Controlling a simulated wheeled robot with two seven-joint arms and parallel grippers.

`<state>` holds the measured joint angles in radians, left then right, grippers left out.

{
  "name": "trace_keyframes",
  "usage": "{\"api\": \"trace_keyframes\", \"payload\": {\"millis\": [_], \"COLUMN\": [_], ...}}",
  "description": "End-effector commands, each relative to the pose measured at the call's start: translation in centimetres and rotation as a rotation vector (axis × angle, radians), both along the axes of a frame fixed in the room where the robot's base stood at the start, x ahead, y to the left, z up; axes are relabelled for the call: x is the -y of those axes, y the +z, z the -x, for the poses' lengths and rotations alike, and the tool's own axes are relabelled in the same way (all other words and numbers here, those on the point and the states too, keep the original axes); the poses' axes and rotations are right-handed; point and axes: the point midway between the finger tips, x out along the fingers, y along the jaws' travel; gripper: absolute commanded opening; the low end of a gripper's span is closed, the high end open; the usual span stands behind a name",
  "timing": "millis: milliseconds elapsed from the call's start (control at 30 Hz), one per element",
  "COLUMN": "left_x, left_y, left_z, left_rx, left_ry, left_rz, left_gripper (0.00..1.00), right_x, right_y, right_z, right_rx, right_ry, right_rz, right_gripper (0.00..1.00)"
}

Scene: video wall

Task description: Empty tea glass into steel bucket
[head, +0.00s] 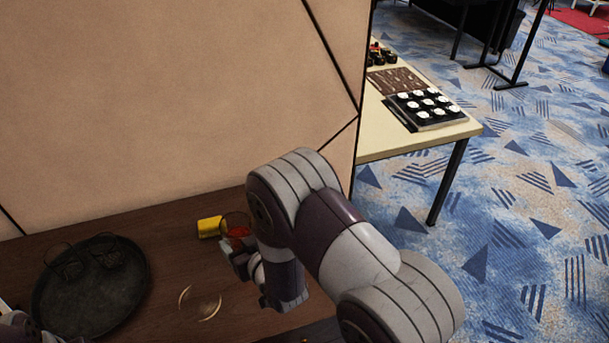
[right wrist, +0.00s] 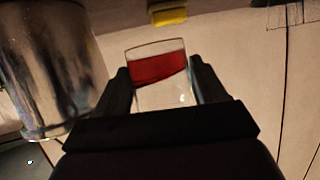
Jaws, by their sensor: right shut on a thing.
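The tea glass (head: 238,229) is clear with red tea in it. My right gripper (head: 238,257) is shut on it, above the dark wooden table. In the right wrist view the glass (right wrist: 160,72) sits between the two fingers, and the tea surface slopes slightly against the rim. The steel bucket (right wrist: 45,70) shows at the left of the right wrist view, beside the gripper and apart from the glass. I cannot make out the bucket in the head view. A part of my left arm shows at the lower left corner; its jaws are not clear.
A yellow object (head: 209,227) lies just left of the glass. A dark round tray (head: 90,309) with two glass-like items is at the left. A thin gold-rimmed ring (head: 200,318) lies on the table (head: 170,255). A tan panel (head: 170,100) stands behind.

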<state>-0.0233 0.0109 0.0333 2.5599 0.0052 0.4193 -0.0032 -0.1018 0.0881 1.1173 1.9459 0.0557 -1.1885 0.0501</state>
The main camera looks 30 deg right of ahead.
Motion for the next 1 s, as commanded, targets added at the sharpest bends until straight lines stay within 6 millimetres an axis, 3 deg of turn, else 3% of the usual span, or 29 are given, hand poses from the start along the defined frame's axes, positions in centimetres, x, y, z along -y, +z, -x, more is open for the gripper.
{"api": "trace_keyframes", "payload": {"millis": [200,567,767,1000], "left_x": [0.0,0.0,0.0,0.0], "left_y": [0.0,0.5,3.1,8.5], "left_z": [0.0,0.0,0.0,0.0], "left_rx": [0.000,0.000,0.000,0.000], "left_ry": [0.000,0.000,0.000,0.000], "left_rz": [0.000,0.000,0.000,0.000], "left_gripper": [0.43,0.43,0.43,0.43], "right_x": [1.6,1.6,1.9,2.7], "right_y": [0.6,1.2,3.8,8.8], "right_z": [-0.1,-0.2,-0.2,-0.4], "right_rx": [0.004,0.003,-0.009,-0.044], "right_ry": [-0.050,-0.040,-0.042,-0.044], "right_rz": [-0.001,-0.004,-0.048,-0.162], "right_gripper": [0.27,0.27,0.27,0.27]}}
